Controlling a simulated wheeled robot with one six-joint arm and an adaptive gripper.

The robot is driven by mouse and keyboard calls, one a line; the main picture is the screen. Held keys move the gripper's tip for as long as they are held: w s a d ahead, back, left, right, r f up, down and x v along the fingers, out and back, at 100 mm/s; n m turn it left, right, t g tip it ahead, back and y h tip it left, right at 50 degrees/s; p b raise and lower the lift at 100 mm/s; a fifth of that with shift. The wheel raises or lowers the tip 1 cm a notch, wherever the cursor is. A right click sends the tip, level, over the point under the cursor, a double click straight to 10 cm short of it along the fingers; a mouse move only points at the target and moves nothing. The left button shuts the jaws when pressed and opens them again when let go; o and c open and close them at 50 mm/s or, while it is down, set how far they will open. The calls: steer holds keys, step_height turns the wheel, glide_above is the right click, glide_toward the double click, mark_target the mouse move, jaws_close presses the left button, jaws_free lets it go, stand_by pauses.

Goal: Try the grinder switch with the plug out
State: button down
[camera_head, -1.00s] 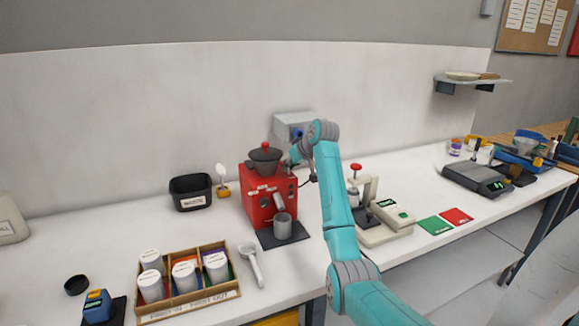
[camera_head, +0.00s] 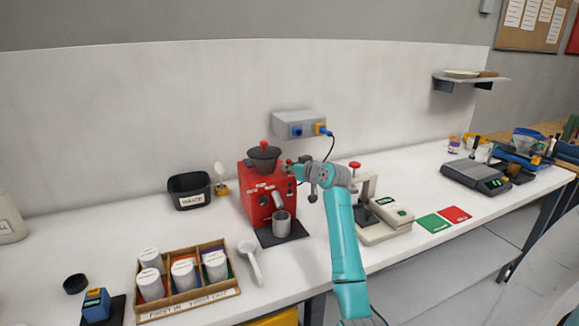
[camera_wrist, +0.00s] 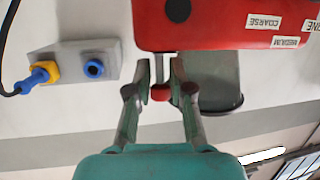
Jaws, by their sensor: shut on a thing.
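The red grinder (camera_head: 262,200) stands on the bench, with a dark hopper and red lid knob on top. In the wrist view its red body (camera_wrist: 215,22) fills the upper right. A small lever with a red knob (camera_wrist: 160,92) sticks out from its side. My gripper (camera_wrist: 160,84) has its fingertips closed around that knob, at the grinder's right side in the head view (camera_head: 291,167). A grey socket box (camera_head: 299,120) is on the wall behind. A blue plug with a black cord (camera_wrist: 38,77) sits in its yellow socket; the blue socket (camera_wrist: 93,68) shows no cord.
A grey cup (camera_head: 281,223) stands at the grinder's front. A black waste bin (camera_head: 190,191) is to its left, a wooden rack (camera_head: 186,309) of white-lidded jars in front left. A press-like device (camera_head: 385,220) stands close right of my arm. A scale (camera_head: 475,175) is farther right.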

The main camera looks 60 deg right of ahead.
steer(key=shift+s+a+f+t+h, duration=0.1)
steer(key=shift+s+f+t+h, duration=0.15)
steer(key=shift+t, duration=0.45)
steer(key=shift+r, duration=0.1)
steer(key=c, duration=1.3)
jaws_free()
steer(key=v, duration=1.2)
steer(key=shift+a+f, duration=0.1)
steer(key=shift+f, duration=0.15)
